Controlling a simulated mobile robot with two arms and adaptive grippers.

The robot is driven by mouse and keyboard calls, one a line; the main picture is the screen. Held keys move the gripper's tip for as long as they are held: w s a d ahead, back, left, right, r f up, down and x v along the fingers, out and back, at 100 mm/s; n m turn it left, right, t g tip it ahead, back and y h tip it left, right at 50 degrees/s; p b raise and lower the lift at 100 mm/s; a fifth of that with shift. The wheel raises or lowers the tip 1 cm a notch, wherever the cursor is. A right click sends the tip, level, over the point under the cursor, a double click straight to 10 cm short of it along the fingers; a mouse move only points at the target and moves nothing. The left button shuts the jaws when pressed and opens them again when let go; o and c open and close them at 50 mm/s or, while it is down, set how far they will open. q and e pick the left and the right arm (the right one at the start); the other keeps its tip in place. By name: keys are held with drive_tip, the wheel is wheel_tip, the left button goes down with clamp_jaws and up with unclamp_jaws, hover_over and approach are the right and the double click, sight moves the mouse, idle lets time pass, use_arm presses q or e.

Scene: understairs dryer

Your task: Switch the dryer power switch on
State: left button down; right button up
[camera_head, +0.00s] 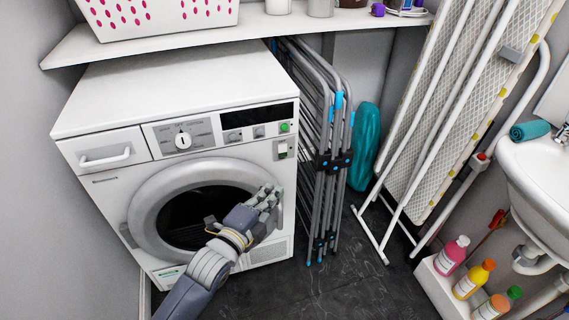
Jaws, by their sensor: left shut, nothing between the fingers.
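The white dryer (110,170) stands at the left with its round door closed. Its control panel has a dial (183,140), small buttons and a green button (284,127) at the right end. Below the green button is a small rocker-like switch (282,149) on the front face; its on or off position is too small to tell. My left gripper (272,194) is shut and empty in front of the door's right side, below and slightly left of that switch. It overlaps the door rim in the picture; I cannot tell whether it touches. My right gripper is not in view.
A shelf (75,50) with a pink-dotted basket (155,15) runs above the dryer. A folded drying rack (320,150) stands close to the dryer's right side. An ironing board (450,120), sink (535,175) and several bottles are at the right. The dark floor (345,280) in front is clear.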

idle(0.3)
use_arm(q)
drive_tip(key=b, duration=0.4)
approach(283, 151)
drive_tip(key=w+d+f, duration=0.2)
drive_tip(key=w+d, duration=0.1)
drive_tip(key=d, duration=0.3)
drive_tip(key=shift+w+a+r, duration=0.15)
drive_tip(key=shift+w+a, duration=0.3)
drive_tip(key=shift+w, duration=0.45)
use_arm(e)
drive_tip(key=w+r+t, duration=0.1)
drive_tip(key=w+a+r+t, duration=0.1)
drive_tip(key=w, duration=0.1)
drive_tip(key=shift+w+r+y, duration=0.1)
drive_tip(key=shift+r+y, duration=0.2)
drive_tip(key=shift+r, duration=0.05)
